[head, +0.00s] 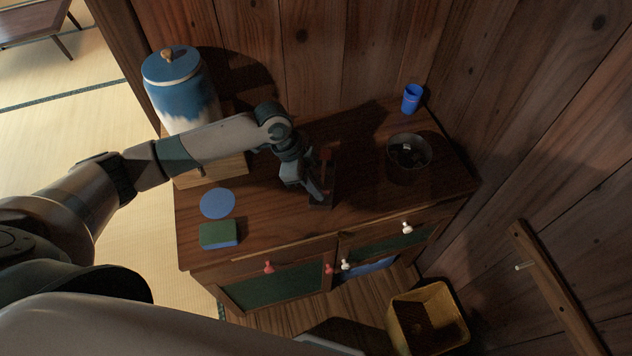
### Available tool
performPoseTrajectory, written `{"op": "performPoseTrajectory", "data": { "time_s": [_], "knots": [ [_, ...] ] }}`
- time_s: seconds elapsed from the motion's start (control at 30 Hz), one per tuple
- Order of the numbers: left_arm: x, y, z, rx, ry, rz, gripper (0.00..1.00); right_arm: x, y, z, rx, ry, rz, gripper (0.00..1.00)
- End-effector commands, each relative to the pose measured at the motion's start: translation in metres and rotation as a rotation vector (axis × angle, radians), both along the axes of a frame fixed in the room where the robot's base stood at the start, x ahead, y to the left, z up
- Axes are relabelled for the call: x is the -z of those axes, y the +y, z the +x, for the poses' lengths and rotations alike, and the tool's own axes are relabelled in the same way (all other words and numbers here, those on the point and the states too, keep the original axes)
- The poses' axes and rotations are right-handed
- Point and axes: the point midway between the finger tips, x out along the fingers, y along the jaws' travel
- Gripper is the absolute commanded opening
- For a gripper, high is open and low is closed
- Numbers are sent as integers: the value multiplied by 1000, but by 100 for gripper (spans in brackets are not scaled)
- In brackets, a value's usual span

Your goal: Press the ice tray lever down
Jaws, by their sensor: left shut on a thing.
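A small dark ice tray (320,204) stands on the wooden cabinet top, near the middle. A reddish-brown lever part (326,156) shows at its far end. My left gripper (315,190) reaches down over the tray from the left and is shut on the lever. The fingers and wrist hide much of the tray and the gripped part of the lever, so its exact angle is hard to tell. My right gripper is not in view.
A blue-and-white lidded jar (180,90) stands at the cabinet's back left. A blue disc (217,203) and a green-and-blue sponge (218,235) lie front left. A dark bowl (408,152) and blue cup (412,98) stand right. A yellow bin (428,318) is on the floor.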

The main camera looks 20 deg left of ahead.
Motion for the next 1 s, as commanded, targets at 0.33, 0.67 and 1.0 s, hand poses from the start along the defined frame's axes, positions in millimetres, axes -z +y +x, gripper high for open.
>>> {"op": "performPoseTrajectory", "data": {
  "time_s": [0.33,0.67,1.0],
  "knots": [
    [4,1,-2,-1,6,3,30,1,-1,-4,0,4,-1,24],
    [2,1,-1,-1,3,2,30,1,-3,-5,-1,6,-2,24],
    [-9,6,0,-2,1,2,30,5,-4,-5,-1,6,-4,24]
  ]
}}
